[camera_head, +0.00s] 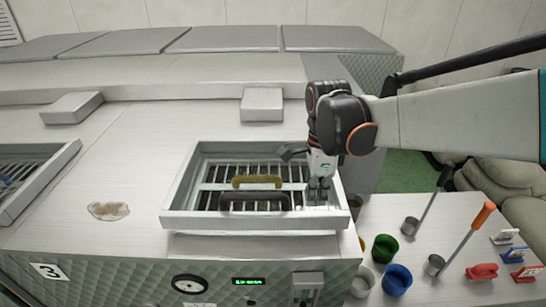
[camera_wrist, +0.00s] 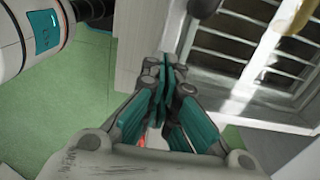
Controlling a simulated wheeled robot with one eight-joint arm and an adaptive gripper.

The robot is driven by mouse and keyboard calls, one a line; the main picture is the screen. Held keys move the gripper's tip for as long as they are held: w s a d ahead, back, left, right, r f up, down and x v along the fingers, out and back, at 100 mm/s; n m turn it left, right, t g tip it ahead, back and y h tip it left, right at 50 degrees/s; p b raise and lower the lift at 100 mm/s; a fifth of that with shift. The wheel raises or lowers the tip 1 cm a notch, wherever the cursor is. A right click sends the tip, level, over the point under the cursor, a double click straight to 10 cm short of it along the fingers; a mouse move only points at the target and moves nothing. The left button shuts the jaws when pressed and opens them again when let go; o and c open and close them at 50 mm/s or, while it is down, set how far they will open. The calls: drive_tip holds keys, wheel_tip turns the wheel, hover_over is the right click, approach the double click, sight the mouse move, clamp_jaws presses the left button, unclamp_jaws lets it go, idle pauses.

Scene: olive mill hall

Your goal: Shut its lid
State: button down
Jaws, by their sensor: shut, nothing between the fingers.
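A pale framed hatch (camera_head: 172,218) sits in the top of the machine in the head view, with metal bars across its opening. A dark curved handle (camera_head: 253,201) lies across its front part, and a yellow-brown bar (camera_head: 257,181) shows just behind it. I cannot tell how far the lid is open. My gripper (camera_head: 319,197) points down over the right front part of the hatch, shut and empty. It hides part of the right side there. In the wrist view my gripper's fingers (camera_wrist: 165,68) are together, beside the hatch frame (camera_wrist: 178,38) and its bars (camera_wrist: 225,45).
Another hatch (camera_head: 50,182) lies at the far left. A brown stain or cloth (camera_head: 108,210) is on the machine top. Right of the machine, a white table (camera_head: 385,215) holds a green cup (camera_head: 385,248), a blue cup (camera_head: 397,279), ladles and small red items. Green floor (camera_head: 405,172) lies behind.

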sight(313, 216)
drive_tip(key=shift+f, duration=2)
drive_tip(key=shift+f, duration=0.1)
